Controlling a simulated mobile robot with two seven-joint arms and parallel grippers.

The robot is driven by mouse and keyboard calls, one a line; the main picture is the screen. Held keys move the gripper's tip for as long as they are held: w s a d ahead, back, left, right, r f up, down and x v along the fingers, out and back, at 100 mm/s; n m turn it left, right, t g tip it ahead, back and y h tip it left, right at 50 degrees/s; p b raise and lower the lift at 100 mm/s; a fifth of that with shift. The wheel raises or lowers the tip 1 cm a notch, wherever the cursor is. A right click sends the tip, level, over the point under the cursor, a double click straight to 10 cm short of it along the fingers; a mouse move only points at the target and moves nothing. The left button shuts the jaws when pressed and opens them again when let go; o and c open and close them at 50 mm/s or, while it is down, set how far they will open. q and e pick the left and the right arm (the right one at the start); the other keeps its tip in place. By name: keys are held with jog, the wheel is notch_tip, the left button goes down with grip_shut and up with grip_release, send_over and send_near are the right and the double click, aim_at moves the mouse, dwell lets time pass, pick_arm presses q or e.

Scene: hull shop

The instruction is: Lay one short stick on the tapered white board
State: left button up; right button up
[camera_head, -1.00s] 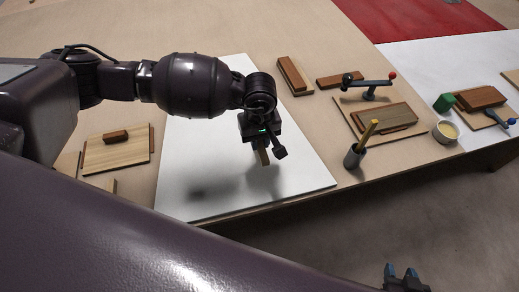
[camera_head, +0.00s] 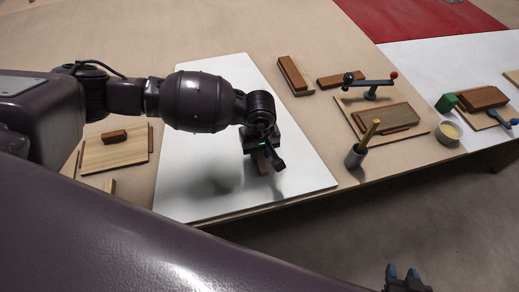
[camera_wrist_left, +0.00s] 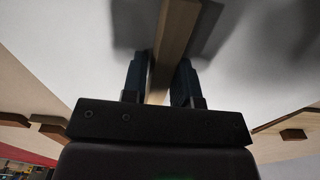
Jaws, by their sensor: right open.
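The tapered white board (camera_head: 190,150) lies flat on the table under my left arm. My left gripper (camera_head: 262,155) is low over the right part of the board, pointing down. It is shut on a short wooden stick (camera_head: 263,166), whose lower end shows below the fingers. In the left wrist view the stick (camera_wrist_left: 174,35) runs between the two fingers (camera_wrist_left: 160,80), with its shadow on the white surface beside it. I cannot tell whether the stick touches the board. My right gripper (camera_head: 404,275) is open at the bottom edge, off the table.
Left of the board is a wooden plate (camera_head: 115,155) with a small brown block. To the right are brown blocks (camera_head: 295,72), a lever with a red knob (camera_head: 370,84), a stacked wooden board (camera_head: 385,117), a cup with a yellow stick (camera_head: 355,155) and a bowl (camera_head: 447,133).

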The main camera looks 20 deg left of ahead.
pick_arm(q)
jog(key=shift+o, duration=1.4)
jog(key=shift+r, duration=0.1)
jog(key=shift+r, duration=0.35)
notch_tip(320, 180, up, 12)
jog(key=p, duration=0.1)
jog(key=shift+f, duration=0.25)
